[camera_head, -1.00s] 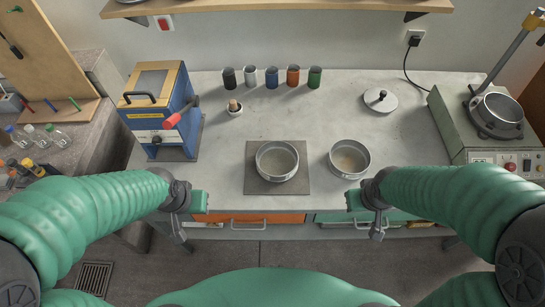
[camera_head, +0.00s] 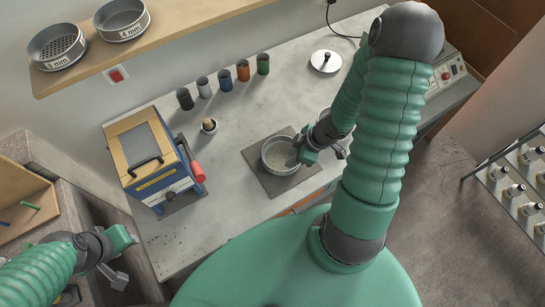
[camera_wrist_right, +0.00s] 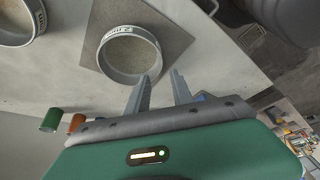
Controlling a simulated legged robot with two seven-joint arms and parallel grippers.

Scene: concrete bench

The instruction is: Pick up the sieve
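A round metal sieve (camera_head: 281,168) sits on a grey square mat (camera_head: 262,182) on the bench; a pale mesh shows inside. It also shows in the right wrist view (camera_wrist_right: 129,76). My right gripper (camera_head: 299,155) is at the sieve's right side in the head view. In the right wrist view my right gripper (camera_wrist_right: 161,74) has its fingers apart and empty, with the near sieve rim between the fingertips in the picture; contact cannot be told. A second sieve (camera_wrist_right: 17,38) stands beside the mat, mostly hidden behind my arm in the head view. My left gripper (camera_head: 120,263) is away at lower left.
Sieves marked 5 mm (camera_head: 57,52) and 4 mm (camera_head: 122,26) stand on a shelf (camera_head: 165,40). A blue-yellow machine (camera_head: 152,160) with a red handle stands left of the mat.

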